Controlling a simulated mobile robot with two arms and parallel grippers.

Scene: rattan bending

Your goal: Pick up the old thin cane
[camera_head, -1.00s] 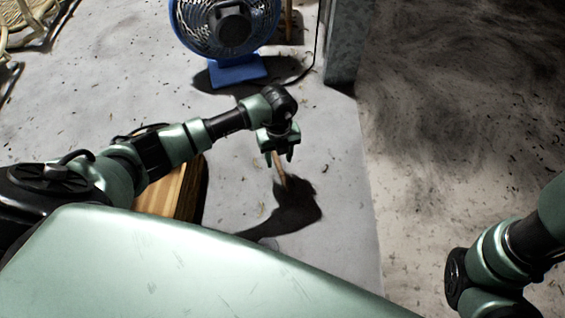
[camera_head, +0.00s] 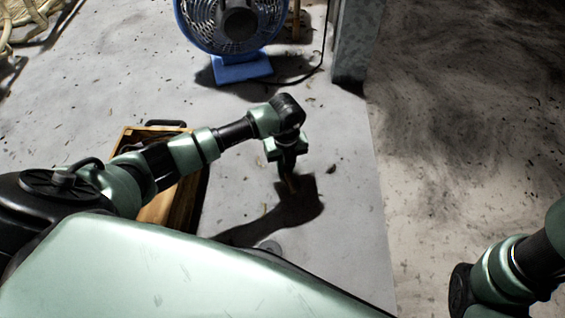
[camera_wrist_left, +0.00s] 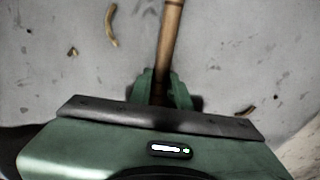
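The old thin cane is a brown, jointed stick. In the head view its end (camera_head: 292,184) shows just below my left gripper (camera_head: 287,167), over the grey floor and the arm's shadow. In the left wrist view the cane (camera_wrist_left: 170,35) runs from the top edge down between the green fingers of my left gripper (camera_wrist_left: 160,85). The fingers sit close against both sides of the cane and look shut on it. The rest of the cane is hidden by the gripper. My right arm shows at the lower right, but its gripper is out of view.
A wooden box (camera_head: 160,205) stands on the floor behind my left arm. A blue fan (camera_head: 240,68) stands at the top, beside a grey metal post (camera_head: 350,45). Rattan pieces (camera_head: 22,18) lie at the upper left. The floor around the gripper has only small scraps.

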